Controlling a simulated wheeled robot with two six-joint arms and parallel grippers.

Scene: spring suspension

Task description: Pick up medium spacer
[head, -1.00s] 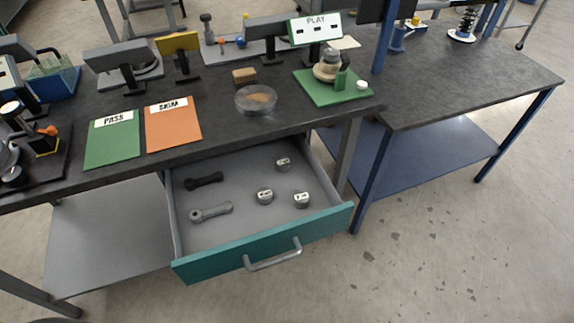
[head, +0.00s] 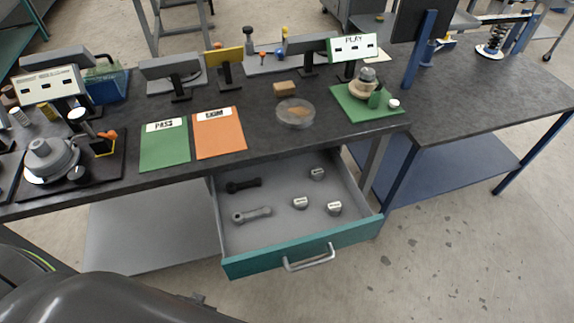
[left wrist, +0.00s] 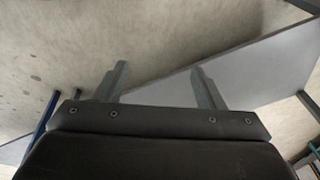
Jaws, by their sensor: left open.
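Three small grey cylindrical spacers with pale labelled tops lie in the open drawer (head: 268,225) in the head view: a back one (head: 317,174), a front left one (head: 300,203) and a front right one (head: 334,208). Their labels are too small to read, so I cannot tell which is the medium spacer. My left gripper (left wrist: 158,78) is open and empty in the left wrist view, over the floor and a grey shelf surface. No spacer shows in that view. My right gripper is not in view.
A dark wrench-like tool (head: 243,185) and a grey one (head: 252,215) lie left of the spacers. The drawer's teal front (head: 300,249) and handle (head: 309,258) stick out below the dark bench. Green PASS (head: 165,148) and orange (head: 219,133) mats lie above.

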